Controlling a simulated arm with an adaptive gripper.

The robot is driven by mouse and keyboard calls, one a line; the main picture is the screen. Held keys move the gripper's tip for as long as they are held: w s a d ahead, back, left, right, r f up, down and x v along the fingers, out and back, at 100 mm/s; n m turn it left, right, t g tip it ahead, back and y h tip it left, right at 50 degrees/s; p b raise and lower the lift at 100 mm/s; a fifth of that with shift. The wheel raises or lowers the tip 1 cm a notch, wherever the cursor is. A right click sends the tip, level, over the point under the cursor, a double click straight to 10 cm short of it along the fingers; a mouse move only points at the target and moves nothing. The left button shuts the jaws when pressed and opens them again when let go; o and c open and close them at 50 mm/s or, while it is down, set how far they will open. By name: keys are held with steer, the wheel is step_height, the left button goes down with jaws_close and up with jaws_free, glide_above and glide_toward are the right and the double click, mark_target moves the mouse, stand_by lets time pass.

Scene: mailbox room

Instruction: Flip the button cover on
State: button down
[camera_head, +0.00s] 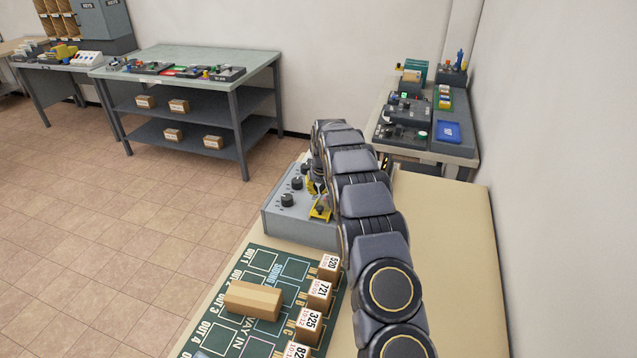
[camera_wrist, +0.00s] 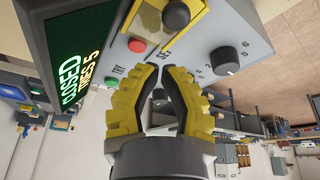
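The grey control box (camera_head: 300,205) stands on the beige table, with black knobs along its sloped top. In the wrist view, a yellow-edged plate around a black knob (camera_wrist: 176,14) is beside the SET mark. A red button (camera_wrist: 137,45) and a green button (camera_wrist: 113,83) are to its left. My gripper (camera_wrist: 161,68) has yellow fingers with black pads, close together with a narrow empty gap. It points at the panel; contact cannot be told. In the head view my arm hides part of the box.
A green sorting board (camera_head: 262,262) with several numbered wooden blocks lies in front of the box. The beige table (camera_head: 450,240) is bare to the right of my arm. A dark screen (camera_wrist: 70,60) reads CLOSED, TRIES 5. A numbered knob (camera_wrist: 225,60) is on the panel's right.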

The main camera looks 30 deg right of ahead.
mark_target(320, 207)
steer(key=shift+s+a+f, duration=0.15)
steer(key=shift+s+a, duration=0.05)
steer(key=shift+s, duration=0.4)
steer(key=shift+s+a+f, duration=0.15)
steer(key=shift+s, duration=0.4)
steer(key=shift+s, duration=0.1)
steer(key=shift+s+a+f, duration=0.2)
steer(key=shift+s+a, duration=0.35)
steer(key=shift+s, duration=0.2)
